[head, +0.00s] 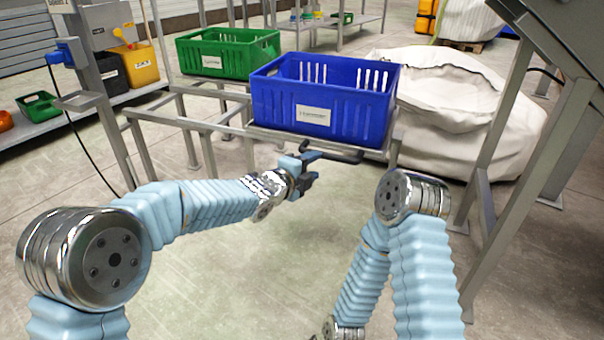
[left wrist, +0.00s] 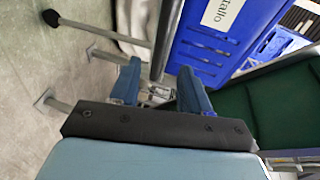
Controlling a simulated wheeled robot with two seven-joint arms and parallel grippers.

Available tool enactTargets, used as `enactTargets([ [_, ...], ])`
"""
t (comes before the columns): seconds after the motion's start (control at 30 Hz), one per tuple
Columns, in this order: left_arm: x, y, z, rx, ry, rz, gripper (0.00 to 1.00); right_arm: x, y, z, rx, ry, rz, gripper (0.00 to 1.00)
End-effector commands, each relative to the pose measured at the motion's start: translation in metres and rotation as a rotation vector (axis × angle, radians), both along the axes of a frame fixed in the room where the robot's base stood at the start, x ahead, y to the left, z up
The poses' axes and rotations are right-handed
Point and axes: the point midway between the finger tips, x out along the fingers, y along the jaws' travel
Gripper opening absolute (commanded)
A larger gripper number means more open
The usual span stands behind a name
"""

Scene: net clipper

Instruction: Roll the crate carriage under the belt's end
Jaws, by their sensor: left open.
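The blue crate (head: 320,95) with a white label sits upright on the grey crate carriage (head: 262,133), in the middle of the head view. A dark bar (head: 335,152) like a handle sticks out at the carriage's near side. My left gripper (head: 306,172) is open and empty beside the left end of this bar, below the crate. In the left wrist view the open fingers (left wrist: 161,90) point toward a grey bar (left wrist: 165,42) beside the blue crate (left wrist: 215,45). Contact cannot be told. My right arm is folded at the right; its gripper is out of view.
A grey sloped structure (head: 570,35) on legs stands at the right; its belt cannot be made out. A green crate (head: 228,52) stands on a grey frame at back left. A white bulk bag (head: 455,110) lies behind the blue crate. The near floor is clear.

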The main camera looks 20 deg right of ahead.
Motion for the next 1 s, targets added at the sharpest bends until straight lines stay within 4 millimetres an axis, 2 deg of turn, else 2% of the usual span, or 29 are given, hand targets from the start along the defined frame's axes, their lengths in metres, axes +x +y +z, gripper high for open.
enactTargets([
  [0.1,-0.014,0.018,0.005,0.0,0.001,0.001,0.46,0.0,0.0,0.0,0.0,0.0,0.0,0.82],
  [0.23,-0.023,0.03,0.008,0.0,0.0,0.0,0.46,0.0,0.0,0.0,0.0,0.0,0.0,0.82],
  [0.63,-0.027,0.035,0.008,0.0,0.001,0.0,0.46,0.0,0.0,0.0,0.0,0.0,0.0,0.82],
  [0.7,-0.026,0.038,0.002,-0.003,0.023,0.01,0.46,0.0,0.0,0.0,0.0,0.0,0.0,0.82],
  [0.77,-0.023,0.047,-0.012,-0.014,0.077,0.034,0.46,0.0,0.0,0.0,0.0,0.0,0.0,0.82],
  [0.87,-0.018,0.077,-0.058,-0.055,0.254,0.123,0.46,0.0,0.0,0.0,0.0,0.0,0.0,0.82],
  [0.97,-0.02,0.124,-0.125,-0.129,0.523,0.276,0.46,0.0,0.0,0.0,0.0,0.0,0.0,0.82],
  [1.0,-0.026,0.145,-0.154,-0.166,0.642,0.35,0.46,0.0,0.0,0.0,0.0,0.0,0.0,0.82],
])
